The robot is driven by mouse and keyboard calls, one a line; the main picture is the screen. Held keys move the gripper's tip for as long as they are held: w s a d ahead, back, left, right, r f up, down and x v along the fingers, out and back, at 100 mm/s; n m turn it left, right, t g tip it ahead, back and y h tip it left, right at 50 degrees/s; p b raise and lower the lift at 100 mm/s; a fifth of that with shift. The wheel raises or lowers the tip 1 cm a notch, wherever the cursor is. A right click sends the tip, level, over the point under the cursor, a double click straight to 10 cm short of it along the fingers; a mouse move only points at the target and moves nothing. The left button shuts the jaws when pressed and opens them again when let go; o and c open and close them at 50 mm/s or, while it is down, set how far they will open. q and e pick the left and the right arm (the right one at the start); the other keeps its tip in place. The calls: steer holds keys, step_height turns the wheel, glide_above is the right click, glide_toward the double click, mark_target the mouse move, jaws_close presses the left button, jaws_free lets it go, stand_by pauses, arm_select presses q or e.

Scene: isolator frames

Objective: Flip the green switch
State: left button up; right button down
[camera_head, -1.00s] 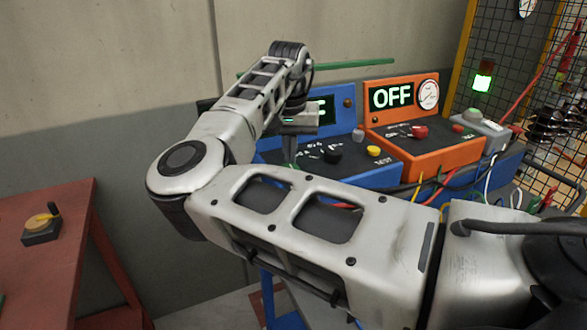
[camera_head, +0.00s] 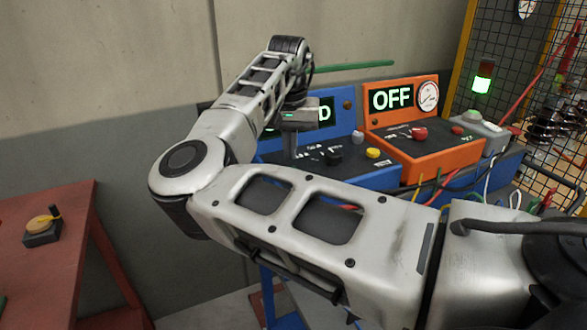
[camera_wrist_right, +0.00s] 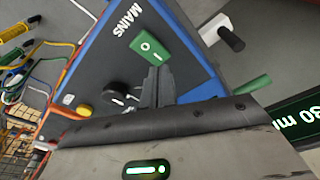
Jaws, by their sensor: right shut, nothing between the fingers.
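The green switch (camera_wrist_right: 152,47) is a rocker marked with a circle and a bar, on the dark top of the blue MAINS panel in the wrist view. In the head view the blue panel (camera_head: 346,126) stands behind my arm, and its switch is hidden or too small to tell. My right gripper (camera_wrist_right: 153,88) is shut and empty, its dark fingertips at the bar end of the switch; I cannot tell whether they touch. In the head view the right gripper (camera_head: 290,150) points down over the panel's left part. My left gripper is not in view.
A black knob (camera_head: 333,156) and a yellow button (camera_head: 373,153) are on the blue panel. An orange panel (camera_head: 423,152) reading OFF stands to its right. Cables hang in front. A red table (camera_head: 60,270) stands at the left, with a mesh fence (camera_head: 505,70) at the right.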

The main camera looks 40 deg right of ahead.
mark_target(290, 169)
steer(key=shift+r, duration=2.35)
